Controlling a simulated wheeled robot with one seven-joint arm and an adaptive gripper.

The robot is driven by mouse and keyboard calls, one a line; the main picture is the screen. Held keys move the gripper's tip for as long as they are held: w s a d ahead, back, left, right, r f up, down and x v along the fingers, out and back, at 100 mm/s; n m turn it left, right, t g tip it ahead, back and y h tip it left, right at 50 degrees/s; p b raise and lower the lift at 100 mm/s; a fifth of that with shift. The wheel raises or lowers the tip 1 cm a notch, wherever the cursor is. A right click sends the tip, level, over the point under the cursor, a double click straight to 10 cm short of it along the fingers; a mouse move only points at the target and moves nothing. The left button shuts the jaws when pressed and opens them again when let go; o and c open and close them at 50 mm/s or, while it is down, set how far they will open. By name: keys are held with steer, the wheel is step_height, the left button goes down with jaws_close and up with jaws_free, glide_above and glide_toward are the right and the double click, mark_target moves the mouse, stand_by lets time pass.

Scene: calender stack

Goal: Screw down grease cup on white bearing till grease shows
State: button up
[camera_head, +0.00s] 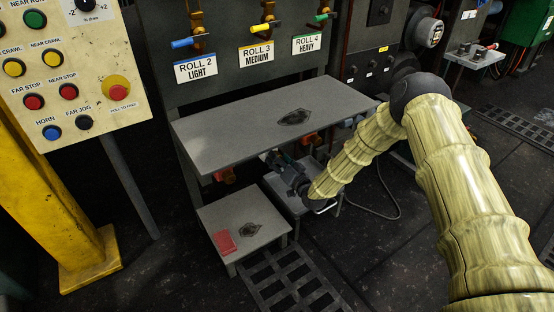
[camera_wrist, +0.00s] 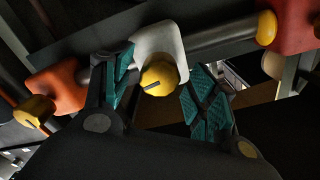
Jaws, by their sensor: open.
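In the wrist view the white bearing (camera_wrist: 157,42) sits on a grey shaft, with a round yellow grease cup (camera_wrist: 159,78) on its near face. The cup has a dark line on its face. My gripper (camera_wrist: 163,80) is open, with one teal-padded finger on each side of the cup. The left finger looks close to it; a wider gap shows on the right. I cannot tell whether either finger touches. No grease is visible. In the head view my gripper (camera_head: 284,168) is low under the grey shelf, and the white bearing is hidden there.
An orange bearing (camera_wrist: 62,86) with a yellow cup is left on the shaft; a red bearing (camera_wrist: 296,25) with a yellow cup is right. The grey shelf (camera_head: 250,118) overhangs my gripper.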

steer(key=v, duration=1)
steer(key=shift+s+d, duration=0.25)
steer(key=shift+s, duration=0.05)
steer(key=s+d+f+g+h, duration=0.2)
steer(key=s+f+g, duration=0.2)
steer(key=s+f, duration=0.6)
steer(key=s+d+f+g+h, duration=0.15)
steer(key=s+f+g, duration=0.4)
steer(key=s, duration=0.85)
steer(key=s+d+f+g+h, duration=0.1)
steer(key=s+d+g+h, duration=0.25)
steer(key=s, duration=1.05)
steer(key=s+d+f+g+h, duration=0.1)
steer(key=s+d+g+h, duration=0.3)
steer(key=s, duration=1)
step_height(320, 180, up, 34)
steer(key=d+t+y+p, duration=0.1)
steer(key=y+p, duration=0.1)
steer(key=p, duration=3.1)
steer(key=shift+w+d+n+p, duration=0.2)
steer(key=shift+n+p, duration=0.15)
steer(key=shift+n, duration=0.05)
steer(key=shift+f, duration=0.15)
